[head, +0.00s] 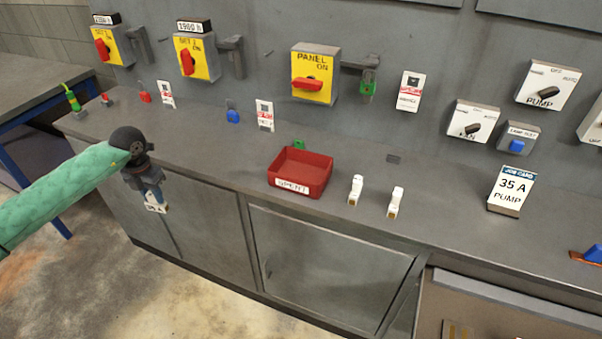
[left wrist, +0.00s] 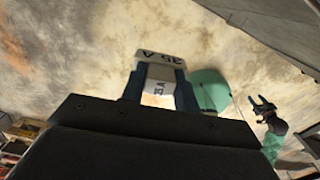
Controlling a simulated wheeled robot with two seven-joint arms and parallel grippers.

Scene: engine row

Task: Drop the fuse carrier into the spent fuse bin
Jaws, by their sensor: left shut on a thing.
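My left gripper (head: 152,200) is shut on the fuse carrier (head: 157,208), a small white block. It holds it in front of the counter's edge, well left of the bin. In the left wrist view the fuse carrier (left wrist: 158,82) sits between the blue fingers and reads 35 A. The spent fuse bin (head: 301,188) is an open red box labelled SPENT on the counter; something green shows at its back rim. My right gripper (left wrist: 262,106) shows small in the left wrist view, its fingers apart and empty.
Two white fuse-like pieces (head: 355,190) (head: 395,203) stand right of the bin. A 35 A PUMP job card (head: 511,190) stands farther right. Switches, including the PANEL switch (head: 315,73), line the wall behind. Tags and small padlocks sit along the counter's back.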

